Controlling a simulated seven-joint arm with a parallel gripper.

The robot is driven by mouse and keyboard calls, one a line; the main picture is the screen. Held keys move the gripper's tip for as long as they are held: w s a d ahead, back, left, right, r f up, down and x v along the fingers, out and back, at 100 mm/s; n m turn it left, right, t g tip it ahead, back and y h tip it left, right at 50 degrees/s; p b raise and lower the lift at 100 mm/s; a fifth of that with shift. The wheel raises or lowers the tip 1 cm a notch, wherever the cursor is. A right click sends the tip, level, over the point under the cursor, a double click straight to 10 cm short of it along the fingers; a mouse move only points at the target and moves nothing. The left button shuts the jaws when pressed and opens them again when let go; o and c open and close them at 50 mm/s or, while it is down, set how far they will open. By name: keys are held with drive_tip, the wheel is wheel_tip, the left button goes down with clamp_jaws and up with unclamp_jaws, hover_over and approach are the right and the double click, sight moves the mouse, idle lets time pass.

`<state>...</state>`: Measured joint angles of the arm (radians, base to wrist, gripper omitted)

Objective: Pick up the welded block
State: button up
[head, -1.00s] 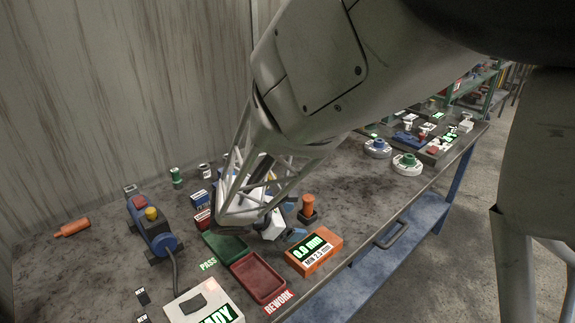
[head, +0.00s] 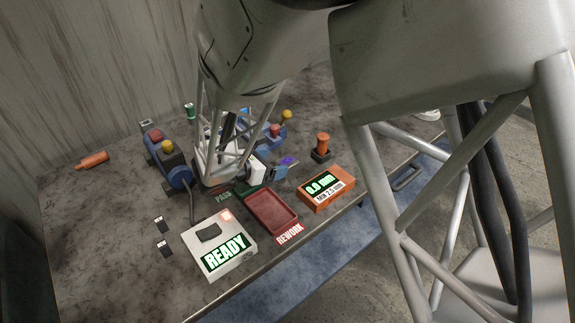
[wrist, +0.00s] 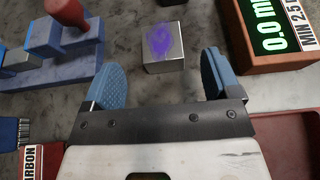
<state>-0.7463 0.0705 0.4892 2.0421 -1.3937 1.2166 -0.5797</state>
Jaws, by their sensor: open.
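The welded block (wrist: 163,47) is a small grey metal cube with a purple-blue patch on its top. It lies on the worktable in the wrist view, ahead of my gripper (wrist: 154,78) and between the lines of its two blue finger pads. My gripper is open and empty, and the block is apart from both pads. In the head view the block's purple top (head: 288,160) shows just beyond a blue finger of my gripper (head: 280,172). My arm's frame hides part of the area around it.
The red REWORK tray (head: 271,211) and the orange gauge reading 0.0 mm (head: 326,189) lie close by. A mostly hidden green PASS tray (head: 250,187), a white READY box (head: 218,245) and an orange-topped stamp-like tool (head: 321,147) are near. A blue fixture (wrist: 50,62) stands left of the block.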

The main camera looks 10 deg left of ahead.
sight(288, 161)
drive_tip(key=shift+x, duration=1.1)
drive_tip(key=shift+d, duration=0.1)
drive_tip(key=shift+x, duration=2.55)
drive_tip(key=shift+f, duration=0.1)
drive_tip(key=shift+c, duration=0.5)
drive_tip(key=c, duration=1.2)
